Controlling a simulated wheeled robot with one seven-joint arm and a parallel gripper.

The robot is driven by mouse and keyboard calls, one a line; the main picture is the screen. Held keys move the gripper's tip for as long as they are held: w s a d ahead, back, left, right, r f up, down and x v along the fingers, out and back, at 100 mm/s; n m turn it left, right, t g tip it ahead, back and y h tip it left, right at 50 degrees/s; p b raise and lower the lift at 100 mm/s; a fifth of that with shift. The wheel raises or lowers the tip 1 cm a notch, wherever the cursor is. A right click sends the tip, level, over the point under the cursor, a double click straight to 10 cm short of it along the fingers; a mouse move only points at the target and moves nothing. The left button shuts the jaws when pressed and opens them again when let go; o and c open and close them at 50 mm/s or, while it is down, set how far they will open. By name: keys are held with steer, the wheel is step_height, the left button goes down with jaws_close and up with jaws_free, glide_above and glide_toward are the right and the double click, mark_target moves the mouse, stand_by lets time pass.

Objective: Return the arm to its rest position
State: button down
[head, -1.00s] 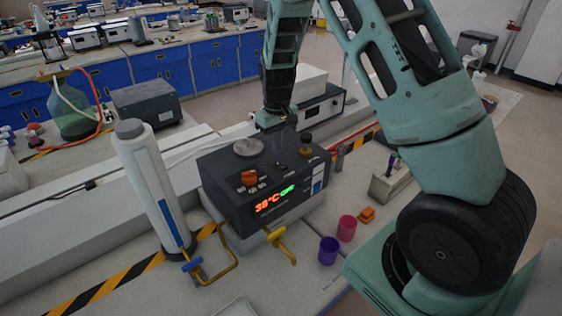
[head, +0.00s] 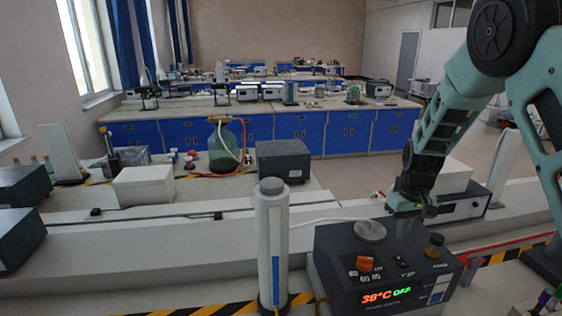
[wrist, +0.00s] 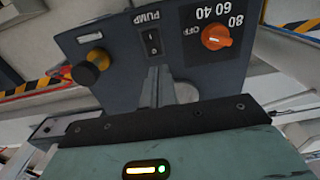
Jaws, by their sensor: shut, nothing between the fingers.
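My gripper (head: 404,222) hangs pointing down over the back part of the dark heating and pump unit (head: 335,262), right of its round pale cap (head: 370,230). In the wrist view my fingers (wrist: 157,82) are together, with nothing between them, in front of the unit's control face (wrist: 120,58). That view shows an orange dial (wrist: 216,37), a PUMP switch (wrist: 152,42) and a yellow-and-black knob (wrist: 97,60). I cannot tell the exact gap between fingertips and unit. My arm comes down from the upper right of the head view.
A white upright cylinder (head: 270,245) stands left of the unit. A boxy instrument (head: 460,208) sits behind my gripper. A green bottle (head: 223,148) and a dark box (head: 283,161) stand farther back.

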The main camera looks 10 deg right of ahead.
steer(key=s+a+n+y+b, duration=0.1)
steer(key=s+a+n+b, duration=0.15)
steer(key=s+a, duration=0.45)
steer(key=s+a+n+y+b, duration=0.1)
steer(key=s+a+b, duration=0.25)
steer(key=a, duration=0.75)
steer(key=s+a+n+b, duration=0.2)
steer(key=s+a+b, duration=0.1)
steer(key=s, duration=0.7)
steer(key=s+a+f+n+h+b, duration=0.1)
steer(key=s+a+n+b, duration=0.1)
steer(key=s, duration=0.8)
steer(key=shift+a+f+b, duration=0.3)
steer(key=shift+a+b, duration=0.55)
steer(key=shift+a, duration=0.35)
